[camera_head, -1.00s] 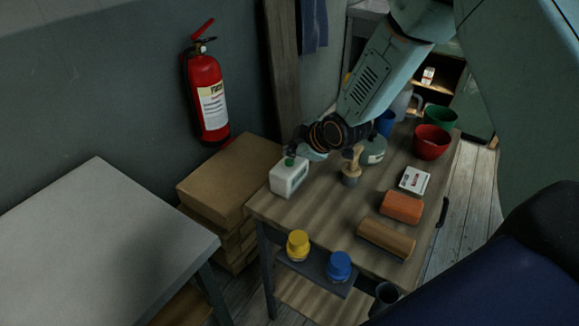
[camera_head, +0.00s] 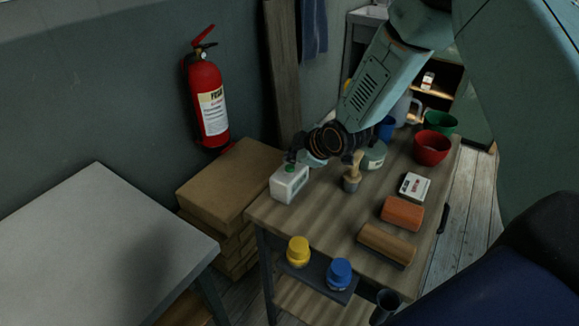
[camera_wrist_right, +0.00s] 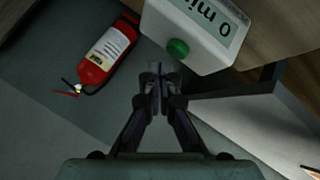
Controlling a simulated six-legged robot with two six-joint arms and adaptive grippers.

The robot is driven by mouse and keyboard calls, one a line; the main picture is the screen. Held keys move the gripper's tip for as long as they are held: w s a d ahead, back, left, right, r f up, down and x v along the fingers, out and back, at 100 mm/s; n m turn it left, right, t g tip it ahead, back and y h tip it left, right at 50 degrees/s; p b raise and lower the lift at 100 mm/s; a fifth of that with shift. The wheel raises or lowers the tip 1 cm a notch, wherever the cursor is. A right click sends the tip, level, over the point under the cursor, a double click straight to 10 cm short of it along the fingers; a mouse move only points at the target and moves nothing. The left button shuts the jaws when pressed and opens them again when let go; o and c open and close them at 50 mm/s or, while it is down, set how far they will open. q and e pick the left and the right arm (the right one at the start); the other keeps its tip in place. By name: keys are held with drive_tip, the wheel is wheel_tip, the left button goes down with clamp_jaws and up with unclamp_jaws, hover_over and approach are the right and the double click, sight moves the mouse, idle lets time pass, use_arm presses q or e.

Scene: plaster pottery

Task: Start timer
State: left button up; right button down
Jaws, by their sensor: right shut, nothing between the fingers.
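In the wrist view the timer (camera_wrist_right: 200,30) shows a display reading "0 mi", cut by the frame, beside the green button (camera_wrist_right: 178,47). My right gripper (camera_head: 291,156) is just above the button end in the head view. In the wrist view the gripper (camera_wrist_right: 153,76) is shut and empty, its tips to the lower left of the button in the picture. Contact is not visible. My left gripper is out of view.
A brush (camera_head: 352,175) stands beside my right forearm. Orange clay (camera_head: 402,213), a brown block (camera_head: 386,243) and a white box (camera_head: 414,186) lie to the right. A red bowl (camera_head: 431,148) stands farther back. Cardboard boxes (camera_head: 226,184) and a fire extinguisher (camera_head: 208,102) are left of the cart.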

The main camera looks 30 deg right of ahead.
sight(292, 168)
idle(0.3)
drive_tip(key=shift+f, duration=0.45)
drive_tip(key=shift+f+b, duration=0.45)
idle(0.7)
idle(0.4)
drive_tip(key=shift+r+p, duration=0.95)
wheel_tip(292, 168, up, 5)
drive_tip(key=p, duration=0.4)
drive_tip(key=shift+p, duration=0.35)
